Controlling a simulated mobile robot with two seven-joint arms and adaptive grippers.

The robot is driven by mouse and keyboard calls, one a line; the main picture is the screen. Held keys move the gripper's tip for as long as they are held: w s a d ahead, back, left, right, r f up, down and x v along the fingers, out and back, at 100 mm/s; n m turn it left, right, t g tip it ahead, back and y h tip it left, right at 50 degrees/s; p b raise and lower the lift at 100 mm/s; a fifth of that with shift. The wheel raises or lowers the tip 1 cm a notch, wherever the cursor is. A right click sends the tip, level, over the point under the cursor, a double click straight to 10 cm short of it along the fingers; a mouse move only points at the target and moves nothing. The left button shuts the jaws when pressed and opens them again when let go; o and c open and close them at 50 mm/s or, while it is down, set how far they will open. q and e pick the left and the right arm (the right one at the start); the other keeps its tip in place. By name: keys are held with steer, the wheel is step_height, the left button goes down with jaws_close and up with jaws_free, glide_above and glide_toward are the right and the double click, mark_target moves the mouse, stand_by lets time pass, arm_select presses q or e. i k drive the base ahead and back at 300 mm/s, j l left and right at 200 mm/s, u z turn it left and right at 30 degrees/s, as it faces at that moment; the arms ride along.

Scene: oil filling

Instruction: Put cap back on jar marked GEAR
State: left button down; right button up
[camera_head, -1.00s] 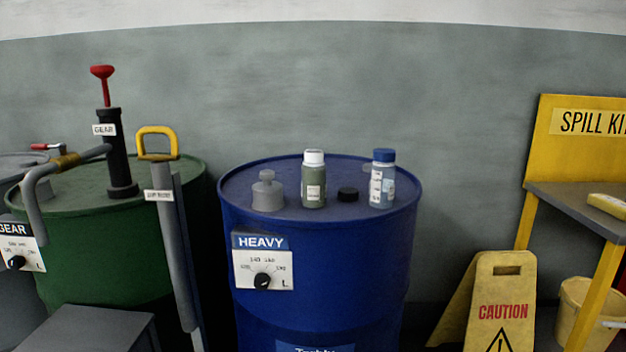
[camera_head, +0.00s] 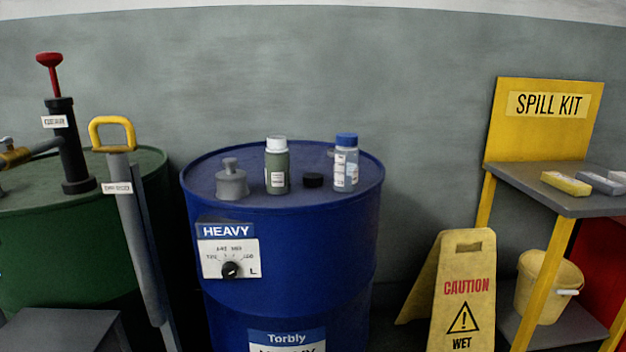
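On top of the blue drum (camera_head: 290,270) stand a green jar (camera_head: 277,172) with a white cap (camera_head: 276,143) and a clear, bluish jar (camera_head: 345,172) with a blue cap (camera_head: 346,139). Both are upright. Their small labels are too small to read, so I cannot tell which is marked GEAR. A loose black cap (camera_head: 314,181) lies on the drum top between the two jars. A grey knobbed piece (camera_head: 231,181) stands left of the green jar. Neither of my grippers is in view.
A green drum (camera_head: 60,250) with a red-handled pump (camera_head: 66,140) stands at left, with a yellow-handled grey post (camera_head: 130,210) beside it. At right are a yellow caution sign (camera_head: 462,292), a bucket (camera_head: 545,290) and a spill kit stand (camera_head: 545,120). The drum top's front is clear.

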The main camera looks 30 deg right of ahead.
mark_target(276, 154)
steer(key=l+u, duration=0.1)
steer(key=u, duration=0.65)
steer(key=l+u, duration=0.35)
steer(key=k+l+u, duration=0.1)
steer(key=l+u, duration=0.25)
steer(key=k+l+u, duration=0.15)
steer(key=u, duration=0.15)
steer(key=k+l+u, duration=0.15)
steer(key=k+l, duration=0.15)
steer(key=l, duration=0.2)
steer(key=k+l+u, duration=0.1)
steer(key=k+l, duration=0.2)
steer(key=l, duration=0.15)
